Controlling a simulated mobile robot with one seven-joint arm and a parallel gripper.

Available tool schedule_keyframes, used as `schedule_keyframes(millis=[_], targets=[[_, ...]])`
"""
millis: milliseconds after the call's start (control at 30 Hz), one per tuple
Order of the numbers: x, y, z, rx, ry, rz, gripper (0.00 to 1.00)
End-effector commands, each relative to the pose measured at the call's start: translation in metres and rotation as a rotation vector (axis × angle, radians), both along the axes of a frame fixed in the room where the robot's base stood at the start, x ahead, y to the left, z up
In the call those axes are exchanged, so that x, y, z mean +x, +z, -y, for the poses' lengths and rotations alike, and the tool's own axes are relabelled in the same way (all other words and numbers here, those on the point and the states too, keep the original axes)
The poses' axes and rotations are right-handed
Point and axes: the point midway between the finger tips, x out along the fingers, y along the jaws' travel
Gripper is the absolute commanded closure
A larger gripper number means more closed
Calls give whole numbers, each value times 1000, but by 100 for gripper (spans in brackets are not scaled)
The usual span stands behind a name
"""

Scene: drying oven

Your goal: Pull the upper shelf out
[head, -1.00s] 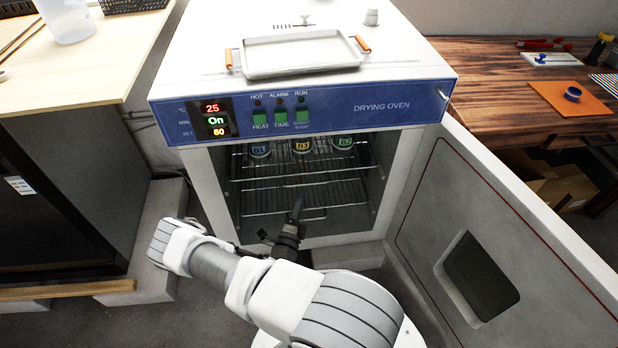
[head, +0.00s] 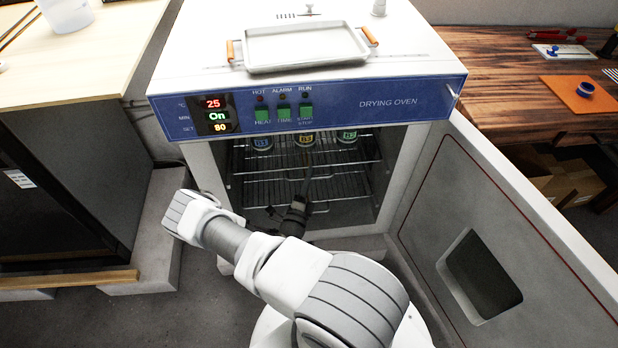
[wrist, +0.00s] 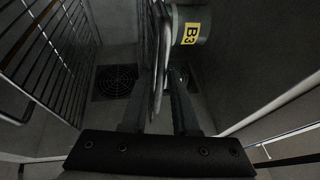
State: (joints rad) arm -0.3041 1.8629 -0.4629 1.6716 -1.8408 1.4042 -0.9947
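The upper wire shelf (head: 345,168) is inside the open drying oven (head: 420,102) and carries three labelled containers (head: 262,142). The lower wire shelf (head: 345,190) is beneath it and also shows at left in the wrist view (wrist: 42,62). My gripper (head: 306,176) is in the oven opening at the upper shelf's front edge. In the wrist view my gripper (wrist: 160,95) has its fingers apart, with the upper shelf's front bar (wrist: 158,85) between them. I cannot tell whether either finger touches it. A container labelled B3 (wrist: 190,30) shows just beyond.
The oven door (head: 430,190) stands wide open at right. A metal tray (head: 305,48) with orange handles lies on the oven top. A wooden bench (head: 510,75) is at right and a pale table (head: 70,70) at left. Floor is clear at front left.

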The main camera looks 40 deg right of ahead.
Motion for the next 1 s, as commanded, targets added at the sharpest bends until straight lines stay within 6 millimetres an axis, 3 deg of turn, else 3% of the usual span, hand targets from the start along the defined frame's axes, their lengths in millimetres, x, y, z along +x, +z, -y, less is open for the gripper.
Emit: schedule_keyframes(millis=[33, 133, 1000], targets=[[0, 0, 0, 0, 0, 0, 83], [0, 0, 0, 0, 0, 0, 100], [0, 1, 0, -2, 0, 1, 100]])
